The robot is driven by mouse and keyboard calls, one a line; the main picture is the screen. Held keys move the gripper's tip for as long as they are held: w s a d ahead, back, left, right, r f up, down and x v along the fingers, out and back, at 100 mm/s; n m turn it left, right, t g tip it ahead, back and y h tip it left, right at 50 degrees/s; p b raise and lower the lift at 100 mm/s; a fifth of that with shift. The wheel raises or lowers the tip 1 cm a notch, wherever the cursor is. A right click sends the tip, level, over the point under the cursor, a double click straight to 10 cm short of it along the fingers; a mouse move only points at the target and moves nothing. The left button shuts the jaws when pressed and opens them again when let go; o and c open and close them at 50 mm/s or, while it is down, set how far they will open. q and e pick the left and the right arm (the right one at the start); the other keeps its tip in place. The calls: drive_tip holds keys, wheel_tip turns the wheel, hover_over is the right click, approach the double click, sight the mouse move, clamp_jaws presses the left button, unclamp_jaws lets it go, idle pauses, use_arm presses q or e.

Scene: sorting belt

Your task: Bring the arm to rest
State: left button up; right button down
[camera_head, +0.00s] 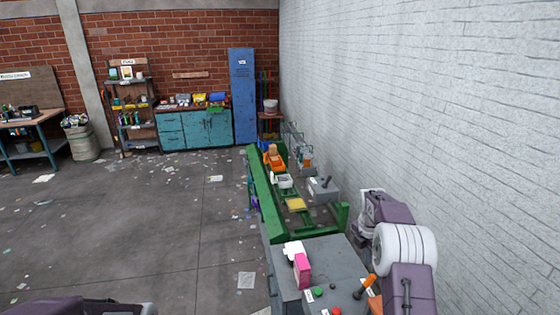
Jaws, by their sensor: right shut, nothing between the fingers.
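My right arm, purple and white, stands at the lower right beside the white wall, folded up near the grey control cabinet. My right gripper (364,230) shows only in part at the arm's far end, near the cabinet's back right corner. It is shut with nothing in it, and parts of my own arm partly hide it. A purple and white part of my left arm shows at the bottom left edge. My left gripper is not clearly in view.
The grey cabinet (333,258) has a green button (318,292), a red button (337,311) and an orange lever (366,283). A pink item (302,270) and a white item (293,249) are at its left. A green-framed belt (264,190) carries several items beyond.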

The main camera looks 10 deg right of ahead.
drive_tip(key=s+a+r+m+t+b, duration=0.15)
drive_tip(key=s+a+b, duration=0.6)
drive_tip(key=a, duration=0.85)
drive_tip(key=s+a+f+m, duration=0.1)
drive_tip(key=s+f+m, duration=0.2)
drive_tip(key=s+m, duration=0.3)
drive_tip(key=s+a+f+m+y, duration=0.1)
drive_tip(key=s+f+m, duration=0.2)
drive_tip(key=s+m, duration=0.2)
drive_tip(key=s+a+f+m+g, duration=0.1)
drive_tip(key=s+f+m, duration=0.2)
drive_tip(key=s+m, duration=0.3)
drive_tip(key=m, duration=0.3)
drive_tip(key=shift+s+a+f+y, duration=0.15)
drive_tip(key=shift+s+a+y, duration=0.2)
drive_tip(key=shift+y, duration=0.05)
